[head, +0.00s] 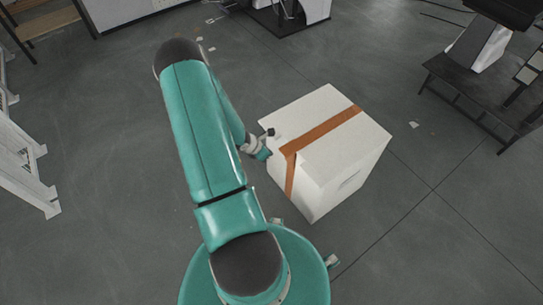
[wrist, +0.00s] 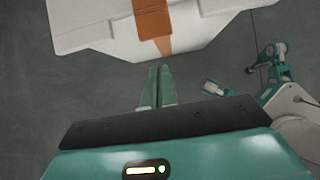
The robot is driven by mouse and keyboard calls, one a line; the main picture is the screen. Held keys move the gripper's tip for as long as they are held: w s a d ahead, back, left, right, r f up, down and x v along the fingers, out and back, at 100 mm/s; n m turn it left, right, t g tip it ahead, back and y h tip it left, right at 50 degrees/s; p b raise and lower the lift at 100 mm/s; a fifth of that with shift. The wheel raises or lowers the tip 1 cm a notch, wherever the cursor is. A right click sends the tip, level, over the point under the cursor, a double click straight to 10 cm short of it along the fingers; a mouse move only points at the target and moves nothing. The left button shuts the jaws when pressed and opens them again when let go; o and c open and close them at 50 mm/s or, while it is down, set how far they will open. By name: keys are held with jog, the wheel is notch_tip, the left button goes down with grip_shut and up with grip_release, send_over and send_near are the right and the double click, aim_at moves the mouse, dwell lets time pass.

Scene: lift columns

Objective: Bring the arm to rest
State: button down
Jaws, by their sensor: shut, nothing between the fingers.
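My arm (head: 205,130) is teal with dark joints and rises from my body at the bottom of the head view, bent at its dark elbow. My gripper (head: 265,154) is at the left side of a white box, partly hidden behind the arm. In the wrist view my gripper (wrist: 155,72) shows two green fingers close together, shut and empty. Its fingertips point toward the white box; whether they touch it I cannot tell.
The white box (head: 350,160) with a brown tape strip stands on the grey floor just ahead and right; it also shows in the wrist view (wrist: 90,25). A dark bench (head: 480,90) is at the upper right. White frames (head: 25,170) stand at the left. Floor between is clear.

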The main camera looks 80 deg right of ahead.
jog(key=shift+w+a+r, duration=0.1)
jog(key=shift+w+r, duration=0.05)
jog(key=shift+r, duration=0.45)
jog(key=shift+w+a+r, duration=0.1)
jog(key=shift+a+r, duration=0.05)
jog(key=shift+r, duration=0.5)
jog(key=shift+w+a+r, duration=0.1)
jog(key=shift+w+r, duration=0.05)
jog(key=shift+r, duration=0.45)
